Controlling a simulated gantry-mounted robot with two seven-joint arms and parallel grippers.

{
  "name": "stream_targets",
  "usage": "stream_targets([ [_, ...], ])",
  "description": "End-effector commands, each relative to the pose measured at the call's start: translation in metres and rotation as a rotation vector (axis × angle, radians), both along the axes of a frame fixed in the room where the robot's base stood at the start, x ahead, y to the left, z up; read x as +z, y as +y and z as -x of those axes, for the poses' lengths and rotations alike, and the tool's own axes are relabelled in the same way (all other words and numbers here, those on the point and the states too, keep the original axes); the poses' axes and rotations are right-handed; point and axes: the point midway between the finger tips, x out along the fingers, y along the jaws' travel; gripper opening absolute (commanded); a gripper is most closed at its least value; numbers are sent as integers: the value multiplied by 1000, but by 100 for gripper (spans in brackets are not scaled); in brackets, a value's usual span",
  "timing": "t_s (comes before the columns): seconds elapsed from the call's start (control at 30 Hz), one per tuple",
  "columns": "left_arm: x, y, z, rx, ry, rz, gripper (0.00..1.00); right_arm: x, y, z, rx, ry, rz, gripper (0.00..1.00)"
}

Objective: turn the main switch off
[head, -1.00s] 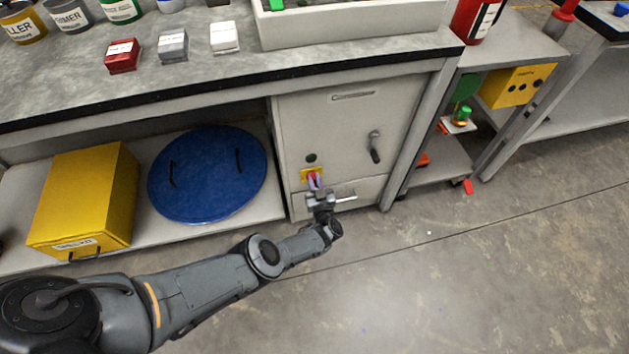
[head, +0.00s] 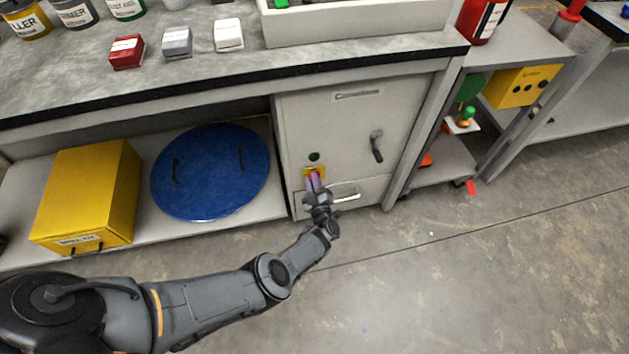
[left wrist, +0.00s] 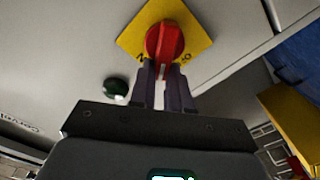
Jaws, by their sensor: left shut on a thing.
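The main switch is a red rotary knob (left wrist: 165,42) on a yellow square plate (left wrist: 198,22), on the front of the grey cabinet (head: 340,120). In the head view the plate (head: 307,171) shows just above my left gripper (head: 314,182). In the left wrist view my left gripper (left wrist: 163,72) is shut on the red knob, one dark finger on each side. The plate looks tilted there, and its lettering is partly hidden by the fingers. I cannot tell the knob's on or off position. My right gripper is not in view.
A dark green round button (head: 314,156) sits above the switch. A cabinet lever (head: 376,147) is to the right, and a drawer handle (head: 345,192) is beside my gripper. A blue round lid (head: 210,172) and yellow box (head: 88,195) stand on the left shelf. The floor in front is clear.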

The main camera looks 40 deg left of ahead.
Motion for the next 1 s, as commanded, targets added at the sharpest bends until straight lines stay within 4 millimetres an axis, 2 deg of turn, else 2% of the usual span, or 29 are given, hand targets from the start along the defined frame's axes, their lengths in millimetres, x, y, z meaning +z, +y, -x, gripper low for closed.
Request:
stream_targets([
  [0.7,-17,6,9,0,-537,401,0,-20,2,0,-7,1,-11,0],
  [1.0,-22,6,9,-1,-698,521,0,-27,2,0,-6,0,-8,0],
])
